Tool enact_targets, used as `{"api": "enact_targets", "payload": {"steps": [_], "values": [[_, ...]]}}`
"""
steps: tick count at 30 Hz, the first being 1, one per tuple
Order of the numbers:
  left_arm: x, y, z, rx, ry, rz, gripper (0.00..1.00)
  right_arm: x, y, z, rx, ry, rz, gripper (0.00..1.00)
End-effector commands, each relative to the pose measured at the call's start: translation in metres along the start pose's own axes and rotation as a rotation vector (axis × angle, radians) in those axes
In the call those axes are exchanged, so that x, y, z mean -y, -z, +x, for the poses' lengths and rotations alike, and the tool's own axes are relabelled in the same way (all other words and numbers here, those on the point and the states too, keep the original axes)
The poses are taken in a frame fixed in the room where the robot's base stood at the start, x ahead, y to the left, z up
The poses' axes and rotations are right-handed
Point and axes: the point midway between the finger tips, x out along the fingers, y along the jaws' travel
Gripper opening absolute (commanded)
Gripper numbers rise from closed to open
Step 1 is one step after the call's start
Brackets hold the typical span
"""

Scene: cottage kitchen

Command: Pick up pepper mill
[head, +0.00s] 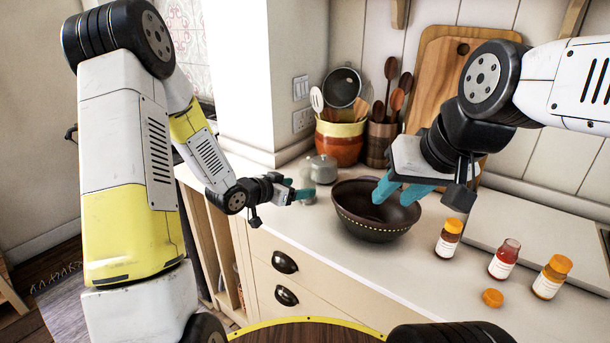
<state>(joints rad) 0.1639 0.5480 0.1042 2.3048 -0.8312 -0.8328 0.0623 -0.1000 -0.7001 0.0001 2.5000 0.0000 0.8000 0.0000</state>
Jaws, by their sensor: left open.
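My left gripper (299,189) is open, low over the counter's left end, its teal fingertips pointing right. A small grey upright object (308,183), possibly the pepper mill, stands right at these fingertips. It is partly hidden by the fingers, and I cannot tell whether they touch it. No other thing in view is clearly a pepper mill. My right gripper (397,191) is open and empty, its teal fingers pointing left above the right part of a dark brown bowl (362,222).
Spice jars (448,238) and an orange cap (492,298) lie right of the bowl. A cutting board (440,75) leans on the wall. The front counter (300,237) is clear.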

Motion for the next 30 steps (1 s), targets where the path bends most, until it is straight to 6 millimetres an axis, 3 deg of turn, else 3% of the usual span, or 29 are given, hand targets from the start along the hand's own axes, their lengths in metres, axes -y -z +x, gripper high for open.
{"api": "enact_targets", "payload": {"steps": [15,24,30], "values": [[0.007,-0.004,0.066,0.001,0.000,0.001,0.70,0.000,0.000,0.000,0.000,0.000,0.000,0.36],[0.008,-0.004,0.071,0.001,0.001,0.001,0.70,0.000,0.000,0.000,0.000,0.000,0.000,0.36],[0.008,-0.004,0.071,0.001,0.001,0.001,0.33,0.000,0.000,0.000,0.000,0.000,0.000,0.36]]}}
